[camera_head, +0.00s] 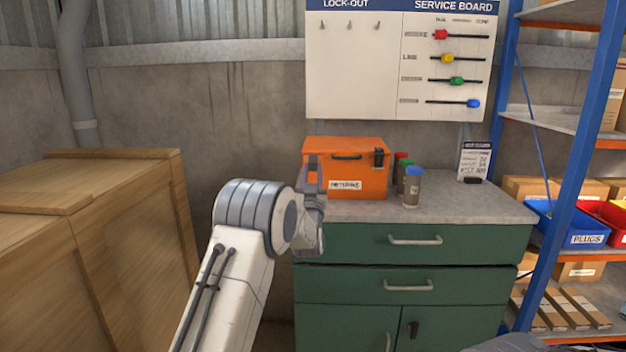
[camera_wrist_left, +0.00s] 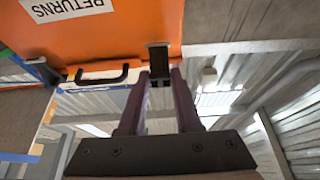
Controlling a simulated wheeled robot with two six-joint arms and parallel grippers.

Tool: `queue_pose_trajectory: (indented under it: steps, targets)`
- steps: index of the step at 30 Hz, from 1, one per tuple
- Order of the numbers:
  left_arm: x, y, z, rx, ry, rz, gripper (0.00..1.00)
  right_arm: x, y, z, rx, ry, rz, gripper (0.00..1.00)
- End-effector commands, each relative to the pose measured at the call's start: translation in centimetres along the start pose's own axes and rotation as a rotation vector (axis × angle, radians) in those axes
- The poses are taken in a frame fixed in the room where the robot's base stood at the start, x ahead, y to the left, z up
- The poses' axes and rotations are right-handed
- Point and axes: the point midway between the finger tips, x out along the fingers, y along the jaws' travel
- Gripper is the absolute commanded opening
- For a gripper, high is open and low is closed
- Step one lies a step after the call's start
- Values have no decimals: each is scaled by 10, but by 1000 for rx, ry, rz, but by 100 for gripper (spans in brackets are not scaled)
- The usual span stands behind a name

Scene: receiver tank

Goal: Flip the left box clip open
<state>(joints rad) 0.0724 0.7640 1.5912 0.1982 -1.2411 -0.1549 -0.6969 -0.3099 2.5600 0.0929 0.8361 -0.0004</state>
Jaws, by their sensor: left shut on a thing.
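An orange box (camera_head: 345,170) with a white label stands on the grey top of a green cabinet. Its right clip (camera_head: 378,158) is dark and lies against the front right of the box. My right gripper is not in view.
A blue-capped jar (camera_head: 412,188) and other small jars stand right of the box, with a small sign (camera_head: 474,160) behind them. A wooden crate (camera_head: 90,230) stands at the left. A blue-framed shelf (camera_head: 575,150) stands at the right.

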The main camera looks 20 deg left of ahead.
Motion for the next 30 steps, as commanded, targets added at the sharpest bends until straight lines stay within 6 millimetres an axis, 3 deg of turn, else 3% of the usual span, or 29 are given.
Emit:
queue_pose_trajectory:
  steps: [6, 7, 9, 21, 30]
  targets:
    - [0, 0, -1, 0, 1, 0, 0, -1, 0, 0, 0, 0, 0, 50]
    - [0, 0, -1, 0, 1, 0, 40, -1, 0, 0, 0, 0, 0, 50]
    - [0, 0, -1, 0, 1, 0, 62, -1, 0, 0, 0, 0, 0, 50]
    - [-5, 0, 0, 0, -1, 0, 62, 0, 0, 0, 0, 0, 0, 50]
    - [-56, 1, 1, 0, -3, 1, 62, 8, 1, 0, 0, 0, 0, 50]
